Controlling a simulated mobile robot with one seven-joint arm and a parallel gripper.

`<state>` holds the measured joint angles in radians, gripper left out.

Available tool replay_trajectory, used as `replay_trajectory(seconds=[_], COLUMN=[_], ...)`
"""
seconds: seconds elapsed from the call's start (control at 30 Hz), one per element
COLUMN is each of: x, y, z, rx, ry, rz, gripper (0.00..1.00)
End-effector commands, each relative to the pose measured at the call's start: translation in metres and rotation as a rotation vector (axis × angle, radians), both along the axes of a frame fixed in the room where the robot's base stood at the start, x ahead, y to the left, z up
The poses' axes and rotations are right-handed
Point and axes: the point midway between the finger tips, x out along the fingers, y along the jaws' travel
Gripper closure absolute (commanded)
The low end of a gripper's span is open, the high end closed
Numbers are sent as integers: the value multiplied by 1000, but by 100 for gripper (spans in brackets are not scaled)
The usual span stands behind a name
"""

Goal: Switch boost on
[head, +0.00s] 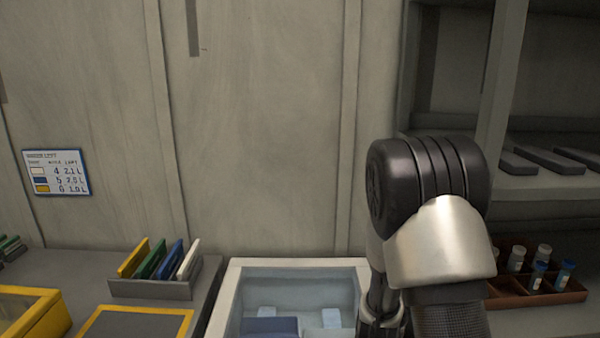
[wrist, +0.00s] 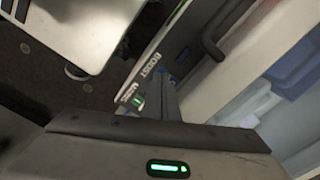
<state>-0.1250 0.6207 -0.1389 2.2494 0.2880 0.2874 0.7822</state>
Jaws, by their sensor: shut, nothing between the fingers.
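A white "BOOST" label (wrist: 148,66) shows in the wrist view on a dark front panel (wrist: 132,80), next to my gripper's fingers. A small green-lit part (wrist: 138,100) sits on the panel just left of the fingers; whether it is the boost switch or a lamp, I cannot tell. My gripper (wrist: 160,88) is shut and empty, its fingers close to the panel; whether they touch it is unclear. In the head view, the panel is out of sight and only my arm's lower end shows beside the white-rimmed chest (head: 238,272).
The chest holds blue and pale packs (head: 270,326). Left of it stand a rack of coloured plates (head: 150,289) and a yellow-edged tray (head: 32,318). A vial rack (head: 540,292) is at right. A dark handle (wrist: 212,48) juts near the fingers in the wrist view.

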Motion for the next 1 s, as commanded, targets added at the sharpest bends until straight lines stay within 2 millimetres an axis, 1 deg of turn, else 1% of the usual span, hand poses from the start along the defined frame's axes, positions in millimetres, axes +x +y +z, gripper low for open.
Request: replay_trajectory(seconds=[0.83,1.0], x=[0,0], y=[0,0], z=[-14,-12], rx=[0,0], ry=[0,0], rz=[0,0], gripper=[100,100])
